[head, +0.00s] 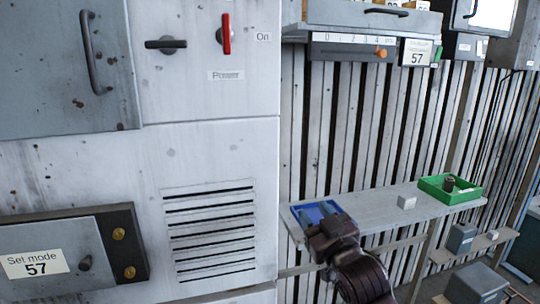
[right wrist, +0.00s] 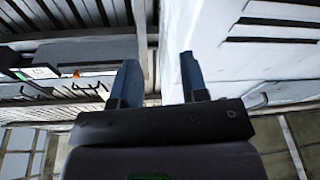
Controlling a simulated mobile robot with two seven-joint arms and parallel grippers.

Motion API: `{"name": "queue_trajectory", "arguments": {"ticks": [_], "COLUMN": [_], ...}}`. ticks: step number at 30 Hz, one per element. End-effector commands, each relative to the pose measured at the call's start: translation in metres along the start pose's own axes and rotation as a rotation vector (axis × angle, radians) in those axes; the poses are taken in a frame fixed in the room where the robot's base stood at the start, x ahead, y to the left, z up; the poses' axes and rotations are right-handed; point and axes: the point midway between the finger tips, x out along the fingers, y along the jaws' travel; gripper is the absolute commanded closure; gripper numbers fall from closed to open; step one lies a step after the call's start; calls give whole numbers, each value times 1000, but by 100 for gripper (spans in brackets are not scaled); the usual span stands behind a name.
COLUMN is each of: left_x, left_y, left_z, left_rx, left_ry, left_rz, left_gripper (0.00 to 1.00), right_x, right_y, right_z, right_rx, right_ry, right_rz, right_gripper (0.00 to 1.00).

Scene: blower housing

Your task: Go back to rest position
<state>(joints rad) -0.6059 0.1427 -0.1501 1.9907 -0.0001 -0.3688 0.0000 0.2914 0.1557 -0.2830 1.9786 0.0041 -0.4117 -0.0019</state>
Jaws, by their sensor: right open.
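My right gripper (head: 317,212) is in the lower middle of the head view, with its dark arm coming up from the bottom edge. It appears in front of a blue tray (head: 299,211) at the left end of a grey shelf and hides part of it. In the right wrist view the two blue-grey fingers of this gripper (right wrist: 158,72) stand apart with nothing between them. My left gripper is not in view.
A large white cabinet (head: 215,145) with a red switch handle (head: 226,34) fills the left, close to my right gripper. The shelf (head: 380,213) holds a white block (head: 406,202) and a green tray (head: 465,198).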

Motion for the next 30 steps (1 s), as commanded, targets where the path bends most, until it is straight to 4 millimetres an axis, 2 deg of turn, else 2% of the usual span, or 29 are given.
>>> {"name": "queue_trajectory", "arguments": {"ticks": [1,5,9,14,18,24,27,30], "left_x": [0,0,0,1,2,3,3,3], "left_y": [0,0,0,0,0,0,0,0], "left_z": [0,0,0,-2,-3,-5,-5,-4], "left_rx": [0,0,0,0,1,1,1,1], "left_ry": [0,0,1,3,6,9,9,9], "left_rz": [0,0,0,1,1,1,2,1], "left_gripper": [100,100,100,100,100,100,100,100], "right_x": [-16,-57,-108,-176,-241,-333,-365,-386], "right_y": [5,17,25,29,27,14,6,0], "right_z": [25,78,132,189,230,271,281,287], "right_rx": [18,50,79,110,136,169,182,190], "right_ry": [-41,-134,-248,-394,-523,-692,-751,-788], "right_rz": [20,68,117,168,209,249,257,262], "right_gripper": [60,60,60,60,60,60,60,60]}}
